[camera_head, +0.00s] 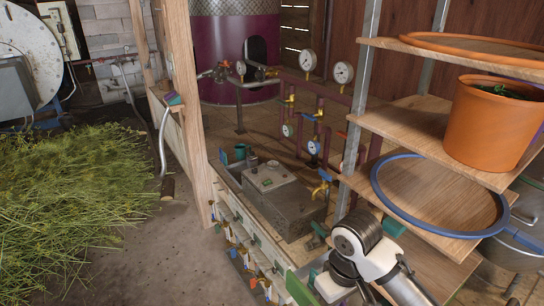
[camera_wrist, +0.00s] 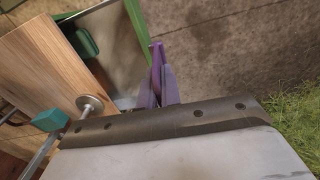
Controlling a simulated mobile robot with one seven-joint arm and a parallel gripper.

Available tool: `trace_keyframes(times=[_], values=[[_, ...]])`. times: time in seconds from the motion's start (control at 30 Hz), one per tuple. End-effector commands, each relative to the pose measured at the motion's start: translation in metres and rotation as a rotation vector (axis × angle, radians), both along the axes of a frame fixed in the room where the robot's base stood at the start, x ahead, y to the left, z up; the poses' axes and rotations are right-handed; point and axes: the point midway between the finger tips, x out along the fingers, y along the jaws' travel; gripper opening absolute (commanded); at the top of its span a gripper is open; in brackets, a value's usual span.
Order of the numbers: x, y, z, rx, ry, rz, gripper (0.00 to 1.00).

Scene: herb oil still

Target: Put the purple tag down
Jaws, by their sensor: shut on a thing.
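The purple tag (camera_wrist: 157,56) shows in the wrist view, edge-on, as a narrow purple strip. My gripper (camera_wrist: 158,82) is shut on it, and the tag sticks out past the fingertips. A green-edged panel or tray (camera_wrist: 118,50) lies just left of the tag; I cannot tell whether they touch. In the head view my arm reaches in at the lower right, and its wrist hides the fingers and the tag.
A wooden shelf (camera_head: 407,118) with an orange pot (camera_head: 487,125) and a blue-rimmed round tray (camera_head: 378,189) stands close to my arm. Several coloured tags hang along the bench front (camera_head: 241,232). Cut herbs (camera_head: 75,190) cover the floor at left. Bare floor lies between.

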Motion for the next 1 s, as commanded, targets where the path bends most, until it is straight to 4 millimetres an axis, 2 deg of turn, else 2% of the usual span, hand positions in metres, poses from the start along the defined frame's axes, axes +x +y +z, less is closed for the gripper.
trace_keyframes(times=[0.2, 0.47, 0.67, 0.8, 1.0], values=[[0.000, 0.000, 0.000, 0.000, 0.000, 0.000, 0.00], [0.042, 0.022, -0.035, 0.002, 0.003, -0.115, 0.00], [0.087, 0.055, -0.090, 0.002, 0.007, -0.261, 0.00], [0.114, 0.087, -0.144, 0.002, 0.008, -0.374, 0.00], [0.132, 0.125, -0.209, -0.001, 0.005, -0.484, 0.00]])
